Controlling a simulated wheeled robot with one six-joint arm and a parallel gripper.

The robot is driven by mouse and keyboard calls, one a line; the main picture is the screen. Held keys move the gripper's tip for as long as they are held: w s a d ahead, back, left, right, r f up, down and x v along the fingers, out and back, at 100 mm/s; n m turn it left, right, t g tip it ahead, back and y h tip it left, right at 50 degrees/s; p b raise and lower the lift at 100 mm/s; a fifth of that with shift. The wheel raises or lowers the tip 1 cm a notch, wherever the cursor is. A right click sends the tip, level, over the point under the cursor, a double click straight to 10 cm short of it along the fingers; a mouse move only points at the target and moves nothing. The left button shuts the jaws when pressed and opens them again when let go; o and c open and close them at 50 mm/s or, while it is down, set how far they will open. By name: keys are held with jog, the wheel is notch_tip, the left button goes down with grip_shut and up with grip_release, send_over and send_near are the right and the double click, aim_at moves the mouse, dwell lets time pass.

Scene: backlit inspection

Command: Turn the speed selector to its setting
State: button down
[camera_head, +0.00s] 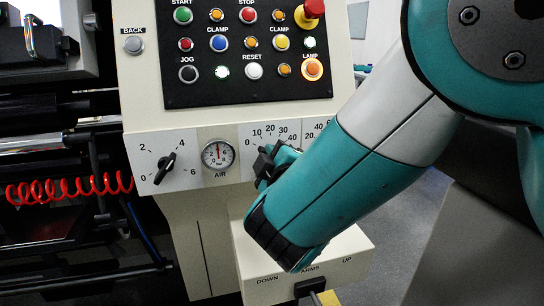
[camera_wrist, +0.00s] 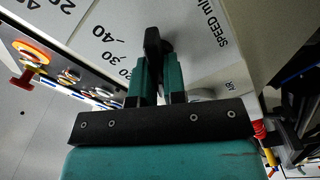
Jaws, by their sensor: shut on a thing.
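The speed selector (camera_wrist: 153,42) is a black knob with a pointer handle on a pale panel, seen in the wrist view beside a printed number scale and the word SPEED. My gripper (camera_wrist: 158,68) has its two teal fingers shut on this knob, one on each side. In the head view my gripper (camera_head: 277,162) is at the dial marked from 0 to 40 and above, right of the air gauge. There the gripper and arm hide most of the knob and the lower scale. I cannot tell which number the pointer is at.
Left of the gripper are the air gauge (camera_head: 218,155) and another black knob (camera_head: 165,168) on a 0 to 6 scale. A button panel (camera_head: 200,97) with a red mushroom button (camera_head: 309,13) is above. A lower box (camera_head: 262,291) labelled ARMS is below.

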jog(key=c, duration=1.2)
grip_release()
jog(key=b+v, duration=1.1)
jog(key=v, duration=0.6)
jog(key=shift+s, duration=0.25)
jog(key=shift+r, duration=0.1)
